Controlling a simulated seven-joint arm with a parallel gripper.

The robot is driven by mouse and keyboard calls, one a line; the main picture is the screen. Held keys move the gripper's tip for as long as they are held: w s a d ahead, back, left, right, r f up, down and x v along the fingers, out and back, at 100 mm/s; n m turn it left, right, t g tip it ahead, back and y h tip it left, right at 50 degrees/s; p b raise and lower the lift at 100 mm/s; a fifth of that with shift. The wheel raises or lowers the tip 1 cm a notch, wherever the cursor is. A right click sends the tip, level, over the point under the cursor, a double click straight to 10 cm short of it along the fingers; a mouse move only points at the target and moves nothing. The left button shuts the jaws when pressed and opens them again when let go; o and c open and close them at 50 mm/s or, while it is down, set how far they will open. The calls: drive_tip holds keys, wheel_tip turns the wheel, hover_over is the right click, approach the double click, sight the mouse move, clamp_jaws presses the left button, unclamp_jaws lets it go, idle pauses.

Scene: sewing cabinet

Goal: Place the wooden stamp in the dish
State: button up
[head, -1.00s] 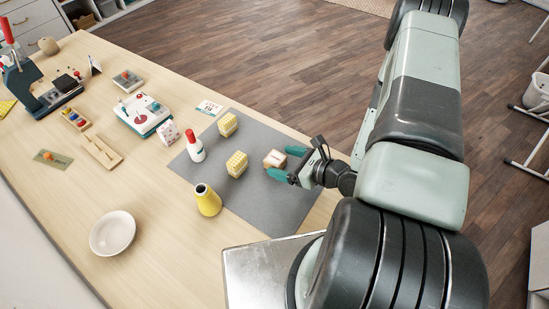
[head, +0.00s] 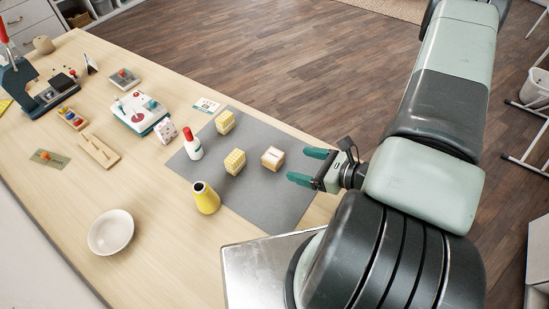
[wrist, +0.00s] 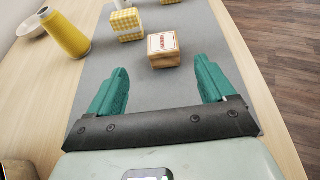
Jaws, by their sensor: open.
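The wooden stamp (head: 272,158) is a small light-wood block with a white, red-printed label on top. It stands on the grey mat, and it also shows in the wrist view (wrist: 163,52), just ahead of the fingers. My gripper (head: 306,165) is open and empty, to the right of the stamp in the head view and apart from it. In the wrist view its two teal fingers (wrist: 160,72) point toward the stamp with a gap between. The white dish (head: 110,218) is empty on the table at the lower left. Its edge shows in the wrist view (wrist: 33,27).
Two yellow checked blocks (head: 235,162) (head: 225,122), a yellow vase (head: 206,198) and a red-capped white bottle (head: 193,145) stand on or beside the mat (head: 265,205), left of the stamp. Wooden table is bare around the dish. More craft items fill the far left.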

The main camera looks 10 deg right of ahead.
drive_tip(key=s+a+r+n+g+y, duration=0.55)
drive_tip(key=a+n+g, duration=0.35)
drive_tip(key=n, duration=0.5)
drive_tip(key=m+h, duration=1.5)
drive_tip(key=m, duration=1.7)
hover_over(274, 154)
drive_tip(key=shift+r, duration=0.35)
wheel_tip(274, 154, down, 10)
drive_tip(key=shift+f, duration=0.1)
